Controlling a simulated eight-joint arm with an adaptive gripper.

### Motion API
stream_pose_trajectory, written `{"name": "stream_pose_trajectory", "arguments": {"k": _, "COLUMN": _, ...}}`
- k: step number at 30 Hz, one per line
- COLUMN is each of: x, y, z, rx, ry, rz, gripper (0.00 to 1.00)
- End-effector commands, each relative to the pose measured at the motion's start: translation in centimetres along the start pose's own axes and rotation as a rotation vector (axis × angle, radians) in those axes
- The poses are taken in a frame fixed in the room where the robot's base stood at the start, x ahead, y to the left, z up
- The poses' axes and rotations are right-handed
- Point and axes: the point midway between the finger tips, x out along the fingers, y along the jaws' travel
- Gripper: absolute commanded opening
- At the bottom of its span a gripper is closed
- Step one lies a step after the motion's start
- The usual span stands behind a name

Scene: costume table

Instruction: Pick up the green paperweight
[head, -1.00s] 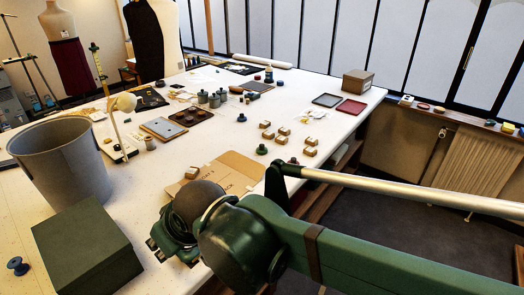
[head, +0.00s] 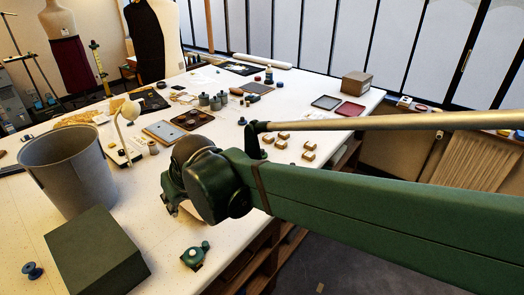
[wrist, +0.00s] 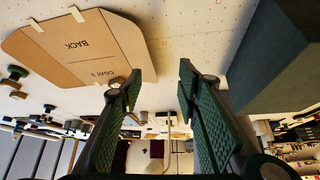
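A small dark green knob-shaped weight (wrist: 15,72), which looks like the paperweight, stands beside the cardboard pattern (wrist: 75,55) at the left edge of the wrist view. In the head view my arm hides its spot on the table. My gripper (wrist: 160,78) is open, with nothing between its two green padded fingers. It shows in the head view (head: 168,206) over the near part of the table, partly hidden by my wrist. The weight is well to the left of the fingers in the wrist view.
A dark green box (head: 95,250) and a grey bin (head: 70,170) stand at left. A small green object with a pale round part (head: 195,256) lies near the front edge; I cannot tell what it is. Small wooden blocks (head: 308,146) lie beyond my arm.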

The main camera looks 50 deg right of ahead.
Motion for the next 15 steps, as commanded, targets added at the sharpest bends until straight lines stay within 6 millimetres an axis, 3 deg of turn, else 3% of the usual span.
{"name": "stream_pose_trajectory", "arguments": {"k": 3, "x": 0.0, "y": 1.9, "z": -2.1, "rx": 0.032, "ry": -0.011, "rz": 0.02, "gripper": 0.33}}
{"name": "stream_pose_trajectory", "arguments": {"k": 15, "x": 1.2, "y": 8.7, "z": -7.0, "rx": 0.133, "ry": -0.045, "rz": 0.08, "gripper": 0.33}}
